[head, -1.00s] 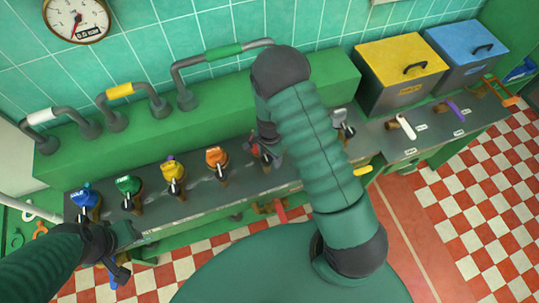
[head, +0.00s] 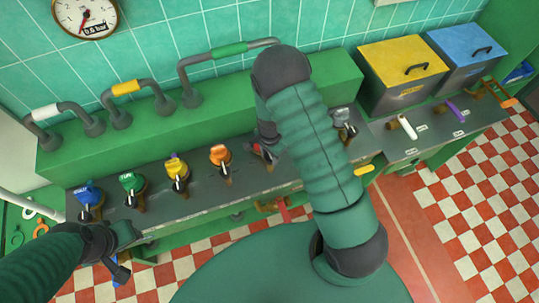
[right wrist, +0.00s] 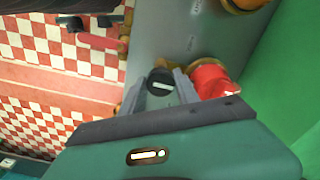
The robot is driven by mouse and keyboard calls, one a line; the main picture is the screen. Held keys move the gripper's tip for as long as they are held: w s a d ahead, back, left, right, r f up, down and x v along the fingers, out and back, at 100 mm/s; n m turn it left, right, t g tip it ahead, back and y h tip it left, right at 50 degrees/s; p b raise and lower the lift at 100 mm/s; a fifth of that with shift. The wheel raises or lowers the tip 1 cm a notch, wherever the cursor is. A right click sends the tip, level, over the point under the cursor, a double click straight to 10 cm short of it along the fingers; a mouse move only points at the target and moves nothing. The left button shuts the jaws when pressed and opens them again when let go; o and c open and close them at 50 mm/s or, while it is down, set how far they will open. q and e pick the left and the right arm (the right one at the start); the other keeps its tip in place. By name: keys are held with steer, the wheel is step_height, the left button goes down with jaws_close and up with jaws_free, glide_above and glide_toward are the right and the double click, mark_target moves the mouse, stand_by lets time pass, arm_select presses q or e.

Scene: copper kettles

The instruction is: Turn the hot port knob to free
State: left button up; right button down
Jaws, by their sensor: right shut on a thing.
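A red knob (head: 257,149) sits on the grey counter, right of the orange knob, mostly hidden behind my right arm in the head view. In the right wrist view the red knob (right wrist: 213,80) shows just right of the fingers. My right gripper (right wrist: 162,82) is shut on it, with a dark round part carrying a white mark between the fingertips. The knob's label and pointer direction cannot be read. My left gripper (head: 122,255) hangs at the counter's front left, near the blue knob (head: 88,196) and apart from it; its jaws are unclear.
Green (head: 132,185), yellow (head: 177,170) and orange (head: 221,158) knobs stand in a row along the counter. A grey knob (head: 343,124) stands right of my right arm. Pipes and a gauge (head: 86,15) are behind. Yellow-lidded (head: 403,62) and blue-lidded (head: 466,46) bins stand at the back right.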

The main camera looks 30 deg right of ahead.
steer(key=shift+w+d+r, duration=0.1)
steer(key=shift+w+d, duration=0.1)
steer(key=shift+d, duration=0.1)
steer(key=n+b, duration=0.1)
steer(key=n, duration=0.3)
steer(key=shift+n, duration=0.4)
steer(key=n+b, duration=0.1)
steer(key=n, duration=0.3)
steer(key=shift+n, duration=0.4)
steer(key=shift+w+n, duration=0.1)
steer(key=shift+n, duration=0.2)
steer(key=c, duration=1.1)
jaws_free()
steer(key=shift+c, duration=0.2)
steer(key=shift+o, duration=1.1)
